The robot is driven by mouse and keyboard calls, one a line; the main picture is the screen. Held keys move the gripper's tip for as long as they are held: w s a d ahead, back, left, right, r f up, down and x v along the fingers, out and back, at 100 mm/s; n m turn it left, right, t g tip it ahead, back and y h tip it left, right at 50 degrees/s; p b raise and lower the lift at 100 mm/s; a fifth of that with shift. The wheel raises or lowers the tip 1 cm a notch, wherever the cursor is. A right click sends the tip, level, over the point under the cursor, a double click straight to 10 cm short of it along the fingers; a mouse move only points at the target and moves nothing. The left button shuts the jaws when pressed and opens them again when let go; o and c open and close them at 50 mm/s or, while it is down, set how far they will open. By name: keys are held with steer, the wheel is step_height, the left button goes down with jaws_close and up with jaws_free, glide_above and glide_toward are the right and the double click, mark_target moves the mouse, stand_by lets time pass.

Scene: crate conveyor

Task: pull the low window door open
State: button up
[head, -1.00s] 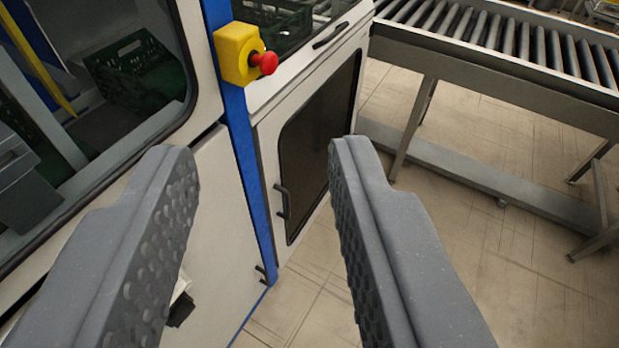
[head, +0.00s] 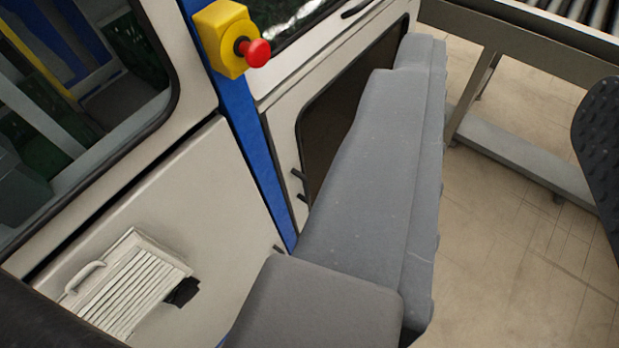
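The low window door (head: 325,125) is a pale panel with a dark window, low on the machine right of a blue post. It looks closed. Its small dark handle (head: 298,175) is on its left edge, just left of my left finger and partly hard to make out. My gripper (head: 512,68) is open and empty, its fingers wide apart. The grey left finger crosses in front of the door and hides its lower right part. The right finger is cut off at the right picture edge, over the floor and conveyor legs. No finger visibly grips the handle.
A yellow box with a red emergency button (head: 232,42) sits on the blue post (head: 250,140). A white louvred grille (head: 130,285) is on the left panel. A roller conveyor (head: 540,35) on metal legs stands at right, with bare tiled floor (head: 500,240) below.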

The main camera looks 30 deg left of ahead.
steer(key=w+d+f+n+b, duration=0.1)
steer(key=w+f, duration=0.6)
steer(key=w, duration=0.3)
steer(key=w+f+n+b, duration=0.1)
steer(key=w+f, duration=0.7)
steer(key=w, duration=0.1)
steer(key=w+a+f+n+t+y, duration=0.1)
steer(key=w+a+f, duration=0.1)
steer(key=w+f, duration=0.5)
steer(key=w+a+f+n+y, duration=0.15)
steer(key=w+f, duration=0.25)
steer(key=f, duration=0.8)
steer(key=n+g+y+b, duration=0.2)
steer(key=n+y+b, duration=0.1)
steer(key=y, duration=0.5)
glide_toward(307, 186)
steer(key=b+x, duration=0.3)
steer(key=x, duration=0.7)
steer(key=shift+w+a, duration=0.2)
steer(key=shift+a, duration=0.05)
steer(key=shift+w+a+r, duration=0.1)
steer(key=shift+w+a, duration=0.05)
steer(key=shift+w, duration=0.1)
